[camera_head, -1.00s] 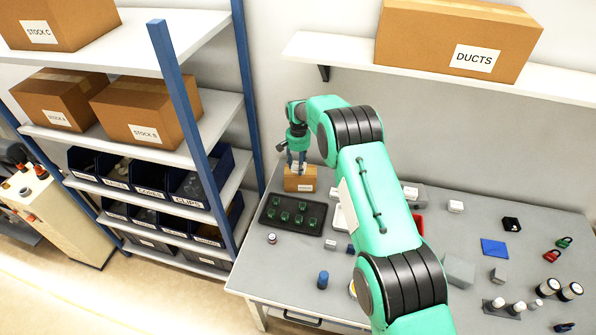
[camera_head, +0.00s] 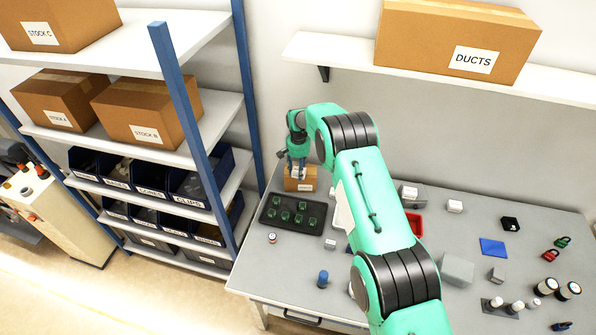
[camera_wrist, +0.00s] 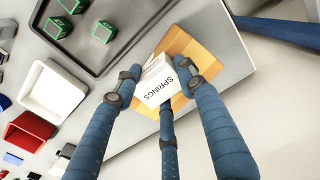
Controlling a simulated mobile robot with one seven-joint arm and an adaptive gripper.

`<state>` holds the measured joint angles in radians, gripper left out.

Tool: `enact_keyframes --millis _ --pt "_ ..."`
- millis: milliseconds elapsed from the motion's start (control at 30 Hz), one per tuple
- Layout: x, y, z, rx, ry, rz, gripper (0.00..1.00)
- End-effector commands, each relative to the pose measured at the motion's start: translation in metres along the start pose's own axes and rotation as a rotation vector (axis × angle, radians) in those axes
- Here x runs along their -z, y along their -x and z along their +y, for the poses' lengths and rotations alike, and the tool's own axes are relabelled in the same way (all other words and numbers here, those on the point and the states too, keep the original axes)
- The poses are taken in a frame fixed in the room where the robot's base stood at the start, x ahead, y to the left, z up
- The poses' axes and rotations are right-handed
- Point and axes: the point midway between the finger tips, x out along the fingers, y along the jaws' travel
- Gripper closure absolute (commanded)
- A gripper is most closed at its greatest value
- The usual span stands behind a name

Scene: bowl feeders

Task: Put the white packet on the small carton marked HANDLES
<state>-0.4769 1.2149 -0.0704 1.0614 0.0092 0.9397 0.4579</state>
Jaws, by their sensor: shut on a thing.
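My gripper (camera_head: 298,171) has blue fingers and hangs over the small carton (camera_head: 300,185) at the back left of the bench. In the wrist view, the fingers (camera_wrist: 160,82) are shut on the white packet (camera_wrist: 157,87), whose label reads SPRINGS. The brown carton (camera_wrist: 180,40) lies just beneath and behind the packet there. I cannot tell whether the packet touches the carton's top. The carton's front label is too small to read surely in the head view, and the fingers cover part of its top.
A dark tray with green-topped pieces (camera_head: 292,214) lies in front of the carton. A white bin (camera_wrist: 55,92) and a red bin (camera_wrist: 28,132) are beside it. The blue-posted shelf rack (camera_head: 190,110) stands close to the left. The wall shelf (camera_head: 345,58) is above right.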

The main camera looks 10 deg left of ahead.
Motion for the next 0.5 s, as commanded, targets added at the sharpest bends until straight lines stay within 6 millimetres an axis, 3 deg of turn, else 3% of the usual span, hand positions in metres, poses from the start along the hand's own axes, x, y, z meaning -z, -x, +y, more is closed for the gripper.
enact_keyframes --millis 67,100,200,500 --pt "0.0001 -0.0026 -0.0001 0.000 0.000 0.000 0.92" --pt "-0.0001 -0.0032 0.0000 0.000 0.000 0.000 0.58" --pt "-0.0001 -0.0022 0.0001 0.000 0.000 0.000 0.41" --pt "-0.0001 -0.0019 0.0000 0.000 0.000 0.000 0.41"
